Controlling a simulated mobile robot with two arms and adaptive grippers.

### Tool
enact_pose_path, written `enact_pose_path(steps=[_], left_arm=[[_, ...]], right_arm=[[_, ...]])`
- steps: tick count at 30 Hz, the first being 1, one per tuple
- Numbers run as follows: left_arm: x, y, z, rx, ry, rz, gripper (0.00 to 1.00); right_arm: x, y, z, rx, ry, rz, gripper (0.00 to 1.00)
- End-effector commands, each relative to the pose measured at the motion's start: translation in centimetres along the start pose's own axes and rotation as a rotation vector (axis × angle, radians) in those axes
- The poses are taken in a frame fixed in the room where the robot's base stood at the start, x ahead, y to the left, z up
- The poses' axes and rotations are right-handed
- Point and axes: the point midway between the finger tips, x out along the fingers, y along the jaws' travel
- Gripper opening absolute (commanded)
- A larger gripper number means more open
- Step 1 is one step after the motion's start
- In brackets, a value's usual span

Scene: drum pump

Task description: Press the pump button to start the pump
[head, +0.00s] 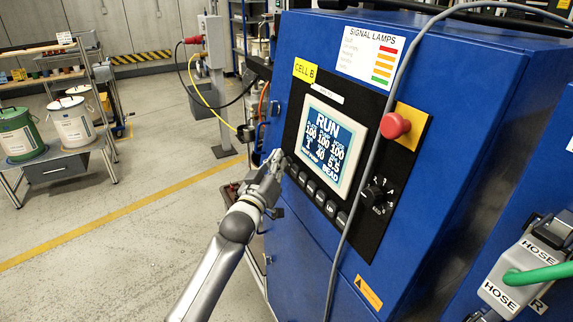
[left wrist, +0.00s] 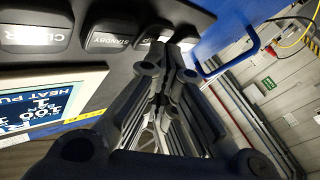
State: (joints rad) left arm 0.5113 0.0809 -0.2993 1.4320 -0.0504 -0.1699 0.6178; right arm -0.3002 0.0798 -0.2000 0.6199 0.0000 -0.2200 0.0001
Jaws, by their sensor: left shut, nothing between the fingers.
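The blue cabinet's control panel (head: 378,220) carries a lit screen (head: 325,143) reading RUN. A slanted row of dark push buttons (head: 320,197) lies below the screen. In the left wrist view the row shows a button labelled STANDBY (left wrist: 115,38), with another button (left wrist: 35,38) left of it. Further buttons there are partly hidden by the fingers, and I cannot read which one is the pump button. My left gripper (head: 275,160) is shut and empty, its tips at the upper left end of the row. Contact cannot be told. It also fills the middle of the left wrist view (left wrist: 168,60). My right gripper is out of view.
A red mushroom knob (head: 394,126) and a rotary selector (head: 376,196) sit right of the screen. A grey cable (head: 365,180) hangs across the panel front. A green hose (head: 540,273) with labelled blocks is at lower right. Open floor lies to the left.

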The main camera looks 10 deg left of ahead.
Motion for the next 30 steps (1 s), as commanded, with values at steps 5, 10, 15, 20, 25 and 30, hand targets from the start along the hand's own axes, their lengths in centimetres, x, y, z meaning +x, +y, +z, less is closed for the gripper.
enact_pose_path(steps=[5, 10, 15, 20, 25, 30], left_arm=[[0.1, 0.1, 0.1, 0.0, 0.0, 0.0, 0.0], [0.1, 0.1, 0.1, 0.0, -0.001, 0.0, 0.0], [-0.2, -0.1, -0.2, 0.0, -0.002, 0.0, 0.0], [-0.8, -0.6, -0.7, 0.001, -0.002, -0.001, 0.0], [-1.2, -0.8, -0.8, 0.0, -0.001, 0.0, 0.0], [-1.2, -0.8, -0.8, 0.0, -0.001, 0.0, 0.0]], right_arm=[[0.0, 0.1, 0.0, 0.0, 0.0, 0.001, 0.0], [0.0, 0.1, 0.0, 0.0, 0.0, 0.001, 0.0], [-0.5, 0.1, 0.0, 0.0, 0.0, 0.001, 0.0], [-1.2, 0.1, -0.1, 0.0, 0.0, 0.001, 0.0], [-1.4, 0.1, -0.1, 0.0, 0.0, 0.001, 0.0], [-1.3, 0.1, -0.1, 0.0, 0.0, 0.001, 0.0]])
